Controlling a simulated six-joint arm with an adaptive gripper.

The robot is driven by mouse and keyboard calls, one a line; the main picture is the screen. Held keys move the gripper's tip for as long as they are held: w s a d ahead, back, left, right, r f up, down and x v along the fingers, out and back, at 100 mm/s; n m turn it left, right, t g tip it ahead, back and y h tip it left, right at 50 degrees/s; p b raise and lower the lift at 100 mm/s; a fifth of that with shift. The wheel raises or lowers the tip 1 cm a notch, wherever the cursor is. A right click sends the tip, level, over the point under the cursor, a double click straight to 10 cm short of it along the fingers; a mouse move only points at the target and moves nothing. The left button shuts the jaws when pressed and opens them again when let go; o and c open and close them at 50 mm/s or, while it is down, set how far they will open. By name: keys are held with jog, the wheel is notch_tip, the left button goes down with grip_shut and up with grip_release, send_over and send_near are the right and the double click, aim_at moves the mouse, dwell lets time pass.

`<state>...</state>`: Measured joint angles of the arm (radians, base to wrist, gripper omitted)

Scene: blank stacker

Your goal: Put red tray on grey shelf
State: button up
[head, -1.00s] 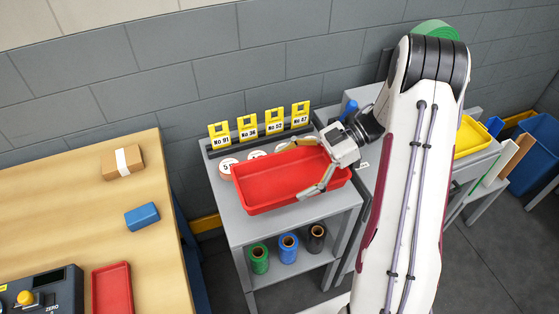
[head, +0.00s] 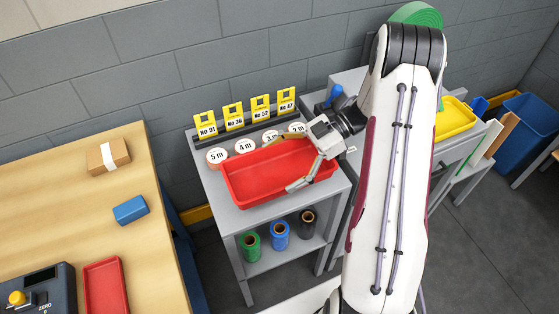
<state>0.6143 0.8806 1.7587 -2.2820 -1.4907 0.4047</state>
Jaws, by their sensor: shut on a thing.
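The red tray (head: 265,176) is over the top of the grey shelf (head: 212,192), near its front edge. It looks level and empty. I cannot tell whether its underside touches the shelf top. My gripper (head: 308,172) is shut on the tray's right end, with a finger reaching down along its front right side. The gripper hides part of that right end.
White discs marked in metres, such as the 5 m disc (head: 217,156), lie behind the tray. Yellow numbered tags (head: 206,126) stand behind them. Coloured rolls (head: 280,236) stand on the lower level. A wooden table (head: 60,200) is at the left.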

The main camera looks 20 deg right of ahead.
aim_at(282, 175)
jog(key=shift+f, duration=2.15)
jog(key=shift+f, duration=0.55)
jog(key=o, duration=1.1)
jog(key=shift+c, duration=0.2)
jog(key=shift+v, duration=6)
